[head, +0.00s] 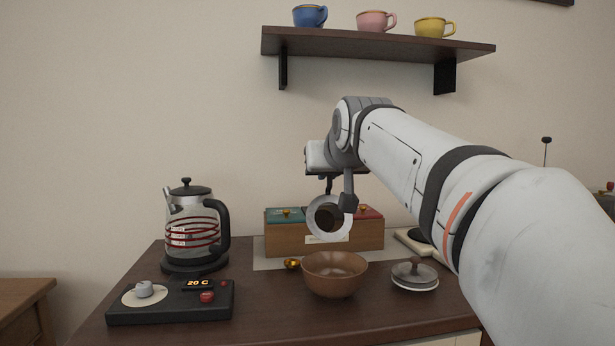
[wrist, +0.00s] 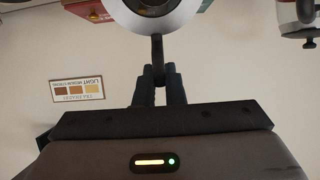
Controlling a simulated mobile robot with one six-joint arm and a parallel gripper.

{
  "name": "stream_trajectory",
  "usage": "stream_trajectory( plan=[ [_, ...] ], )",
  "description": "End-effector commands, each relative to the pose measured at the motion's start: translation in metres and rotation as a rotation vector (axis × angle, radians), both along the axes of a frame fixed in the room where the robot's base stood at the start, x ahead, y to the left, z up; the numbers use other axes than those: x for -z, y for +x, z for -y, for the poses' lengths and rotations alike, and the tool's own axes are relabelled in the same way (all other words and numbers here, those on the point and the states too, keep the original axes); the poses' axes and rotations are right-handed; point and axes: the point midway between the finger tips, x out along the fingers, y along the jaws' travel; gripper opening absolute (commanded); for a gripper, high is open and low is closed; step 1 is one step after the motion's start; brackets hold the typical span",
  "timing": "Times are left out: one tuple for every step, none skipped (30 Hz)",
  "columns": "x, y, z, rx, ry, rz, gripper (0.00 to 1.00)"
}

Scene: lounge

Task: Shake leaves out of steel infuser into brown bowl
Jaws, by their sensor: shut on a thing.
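My gripper (head: 347,202) is shut on the short handle of the steel infuser (head: 314,223). In the wrist view the dark fingers (wrist: 158,84) pinch that handle, and the infuser's pale round rim (wrist: 190,12) is cut off by the top edge. The infuser is tipped on its side, its open mouth facing the head camera. Its inside looks dark brown; I cannot tell whether leaves are in it. The brown bowl (head: 335,283) stands upright on the counter, below the infuser and apart from it. The bowl's bottom is hidden.
A wooden box (head: 285,242) with green and red lids stands behind the bowl. The glass kettle (head: 191,233) and black control panel (head: 170,310) are at left. A small lidded dish (head: 414,277) sits right of the bowl. A cup shelf (head: 380,44) hangs above.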

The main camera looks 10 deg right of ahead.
Motion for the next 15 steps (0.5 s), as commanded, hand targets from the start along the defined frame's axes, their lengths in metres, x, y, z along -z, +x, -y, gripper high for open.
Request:
stream_trajectory(
  plan=[
    [0.0010, -0.0005, 0.0000, 0.000, 0.000, 0.006, 0.00],
    [0.0011, -0.0006, 0.0000, 0.000, 0.000, 0.009, 0.00],
    [0.0009, -0.0007, 0.0000, 0.000, 0.000, 0.013, 0.00],
    [0.0008, -0.0009, 0.0000, 0.000, 0.000, 0.016, 0.00],
    [0.0008, -0.0010, 0.0000, 0.000, 0.000, 0.019, 0.00],
    [0.0005, -0.0012, 0.0000, 0.000, 0.000, 0.024, 0.00],
    [0.0005, -0.0013, 0.0000, 0.000, 0.000, 0.027, 0.00],
    [0.0004, -0.0015, 0.0000, 0.000, 0.000, 0.030, 0.00],
    [0.0003, -0.0017, 0.0000, 0.000, 0.000, 0.034, 0.00],
    [0.0003, -0.0018, 0.0000, 0.000, 0.000, 0.037, 0.00],
    [0.0002, -0.0020, 0.0000, 0.000, 0.000, 0.040, 0.00],
    [0.0001, -0.0021, 0.0000, 0.000, 0.000, 0.043, 0.00],
    [0.0001, -0.0024, 0.0000, 0.000, 0.000, 0.046, 0.00],
    [0.0001, -0.0025, 0.0000, 0.000, 0.000, 0.049, 0.00],
    [-0.0001, -0.0027, 0.0000, 0.000, 0.000, 0.053, 0.00]
  ],
)
